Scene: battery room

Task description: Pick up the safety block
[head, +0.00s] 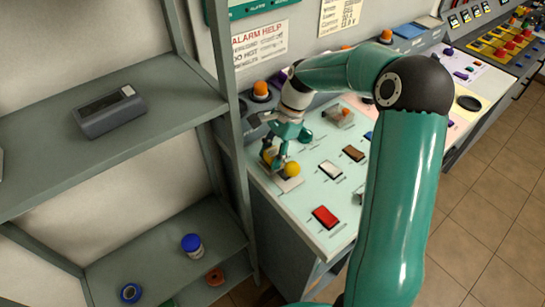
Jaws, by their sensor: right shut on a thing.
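My right gripper (281,151) is over the pale green panel (310,210), pointing down at a small grey plate (290,184). It is shut on a small yellow piece (268,156), partly hidden by the fingers. A round yellow knob (292,169) shows just beside the fingers, above the plate. I cannot tell for sure whether the yellow piece is the safety block, or whether it is clear of the panel. My left gripper is not in view.
Red (326,217), white (330,170) and brown (353,153) switches sit on the panel. Orange lamps (260,90) stand behind. A grey shelf (40,150) at left holds a dark grey device (109,111); a blue-lidded jar (192,245) is below. My right arm hides the panel's right part.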

